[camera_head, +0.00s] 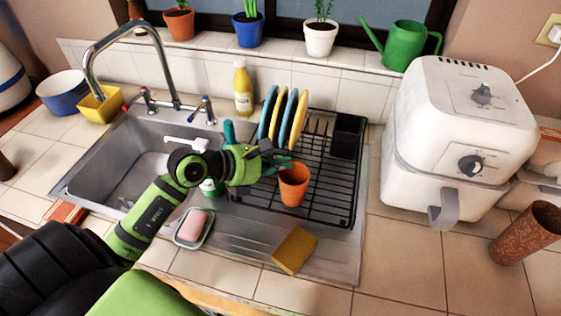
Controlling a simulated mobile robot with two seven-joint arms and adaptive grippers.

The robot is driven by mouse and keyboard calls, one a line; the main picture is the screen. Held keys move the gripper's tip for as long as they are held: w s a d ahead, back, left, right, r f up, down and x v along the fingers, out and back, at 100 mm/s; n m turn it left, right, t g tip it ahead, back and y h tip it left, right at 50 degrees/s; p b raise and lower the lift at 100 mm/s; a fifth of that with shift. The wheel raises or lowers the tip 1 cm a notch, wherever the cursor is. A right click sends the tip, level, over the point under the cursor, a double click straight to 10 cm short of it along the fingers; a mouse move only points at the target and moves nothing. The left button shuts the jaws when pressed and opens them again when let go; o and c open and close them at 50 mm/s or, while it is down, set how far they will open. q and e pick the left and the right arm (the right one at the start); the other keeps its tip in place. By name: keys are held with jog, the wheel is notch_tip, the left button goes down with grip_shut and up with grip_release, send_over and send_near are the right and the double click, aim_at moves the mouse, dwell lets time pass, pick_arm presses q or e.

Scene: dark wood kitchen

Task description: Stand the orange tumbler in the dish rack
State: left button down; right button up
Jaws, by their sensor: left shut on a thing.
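The orange tumbler (293,186) is upright, with its open mouth up, at the front part of the black wire dish rack (338,207). My left gripper (280,165) is shut on the tumbler at its rim, coming from the left. The tumbler's base overlaps the rack wires in the picture; I cannot tell whether it touches them. The gripper covers part of the rack's left side. My right gripper does not show.
Blue and yellow plates (283,117) stand at the rack's back left, and a black holder (348,135) at its back right. A sponge (294,250) and a soap dish (193,228) lie in front. A white air fryer (455,140) stands right.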

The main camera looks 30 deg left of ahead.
pick_arm(q)
jog(key=c, duration=1.4)
grip_release()
jog(key=shift+b+v, duration=1.45)
jog(key=shift+v, duration=4.6)
jog(key=shift+r, duration=0.15)
